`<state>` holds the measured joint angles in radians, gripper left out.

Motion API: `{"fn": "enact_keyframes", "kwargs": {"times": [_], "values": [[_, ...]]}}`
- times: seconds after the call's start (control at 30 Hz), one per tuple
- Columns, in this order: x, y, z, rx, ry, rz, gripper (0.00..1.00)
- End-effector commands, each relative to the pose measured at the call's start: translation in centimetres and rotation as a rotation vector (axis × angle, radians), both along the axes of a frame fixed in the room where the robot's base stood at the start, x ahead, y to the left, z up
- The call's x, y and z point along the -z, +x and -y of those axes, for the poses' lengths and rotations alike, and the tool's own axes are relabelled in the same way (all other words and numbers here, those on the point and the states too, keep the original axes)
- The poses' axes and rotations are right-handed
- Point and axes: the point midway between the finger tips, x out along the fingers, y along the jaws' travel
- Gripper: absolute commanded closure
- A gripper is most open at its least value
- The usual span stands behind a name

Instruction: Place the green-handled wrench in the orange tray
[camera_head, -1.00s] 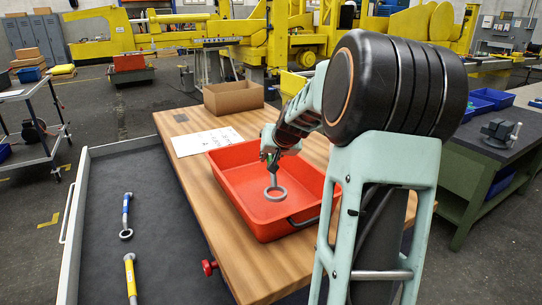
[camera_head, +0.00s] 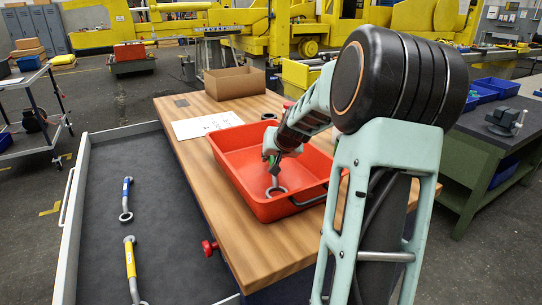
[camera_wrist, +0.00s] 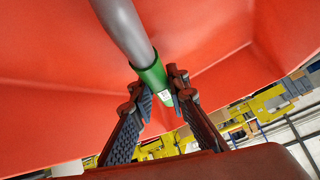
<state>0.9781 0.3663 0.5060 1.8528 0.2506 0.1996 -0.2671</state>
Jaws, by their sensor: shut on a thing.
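The orange tray (camera_head: 228,160) sits on the wooden workbench. My gripper (camera_head: 270,158) is over the tray's inside and is shut on the green-handled wrench. The wrench (camera_head: 275,180) hangs down, with its grey ring end low in the tray; I cannot tell whether it touches the floor. In the wrist view my gripper (camera_wrist: 163,98) has the wrench's green handle (camera_wrist: 152,76) between its fingers, and the grey shaft (camera_wrist: 122,28) runs away from them. The orange tray (camera_wrist: 60,70) fills much of that view.
A blue-handled wrench (camera_head: 126,195) and a yellow-handled wrench (camera_head: 131,262) lie in the dark open drawer (camera_head: 90,230). A cardboard box (camera_head: 234,83) and a white sheet (camera_head: 205,124) are on the bench behind the tray. Bare bench (camera_head: 275,238) shows in front.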

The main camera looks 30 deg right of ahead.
Motion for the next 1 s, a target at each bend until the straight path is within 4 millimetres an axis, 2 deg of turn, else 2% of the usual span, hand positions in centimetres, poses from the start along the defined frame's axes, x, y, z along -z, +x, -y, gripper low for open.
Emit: {"fn": "enact_keyframes", "kwargs": {"times": [0.27,0.87,0.9,1.0], "values": [[-0.1,0.1,0.0,0.0,-0.002,0.003,1.0],[1.0,0.1,0.0,0.0,-0.002,0.003,1.0],[0.9,0.1,0.0,0.0,-0.002,0.003,0.84],[0.9,0.1,0.0,0.0,-0.002,0.002,0.73]]}}
